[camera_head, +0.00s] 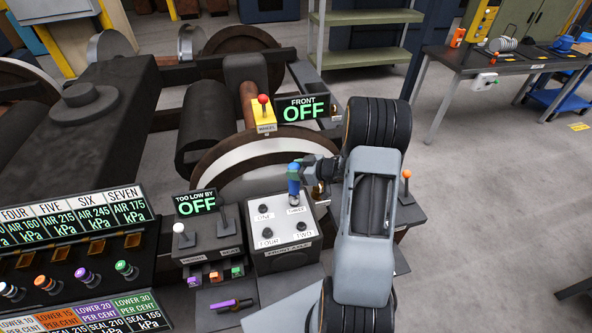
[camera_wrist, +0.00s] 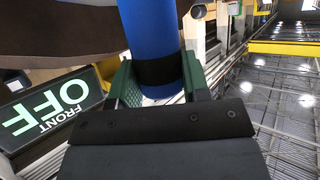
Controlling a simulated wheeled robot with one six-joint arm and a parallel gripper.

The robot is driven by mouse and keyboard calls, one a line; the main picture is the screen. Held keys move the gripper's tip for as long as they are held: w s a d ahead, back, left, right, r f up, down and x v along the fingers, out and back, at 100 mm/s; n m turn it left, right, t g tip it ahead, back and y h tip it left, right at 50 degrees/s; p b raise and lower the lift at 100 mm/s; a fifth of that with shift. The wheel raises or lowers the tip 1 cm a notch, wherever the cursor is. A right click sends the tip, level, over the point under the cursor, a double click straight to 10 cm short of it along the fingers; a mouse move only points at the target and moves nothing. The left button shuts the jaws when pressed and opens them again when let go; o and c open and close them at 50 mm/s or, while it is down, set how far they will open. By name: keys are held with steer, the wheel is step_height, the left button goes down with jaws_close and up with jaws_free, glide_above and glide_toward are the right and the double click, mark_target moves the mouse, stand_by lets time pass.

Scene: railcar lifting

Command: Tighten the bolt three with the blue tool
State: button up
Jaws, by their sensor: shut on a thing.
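The blue tool (camera_head: 294,182) stands upright over the spot labelled THREE on the white-topped bolt box (camera_head: 271,257). My gripper (camera_head: 308,171) is shut on the blue tool from the right. In the wrist view, the green jaws (camera_wrist: 157,82) close around the tool's blue handle (camera_wrist: 152,28) at a black band. Bolt three is hidden under the tool, so I cannot tell whether the tool is seated on it. Bolts one (camera_head: 263,208), four (camera_head: 266,246) and two (camera_head: 301,227) show as dark heads on the same plate.
A sign reading FRONT OFF (camera_head: 303,108) and a yellow WHEEL box with a red-knobbed lever (camera_head: 263,115) stand behind. A TOO LOW BY OFF display (camera_head: 196,203) is at left. A purple tool (camera_head: 231,304) lies in front. An orange-knobbed lever (camera_head: 407,175) stands right of my arm.

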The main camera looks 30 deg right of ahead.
steer(key=shift+r+p, duration=2.25)
steer(key=shift+r, duration=0.35)
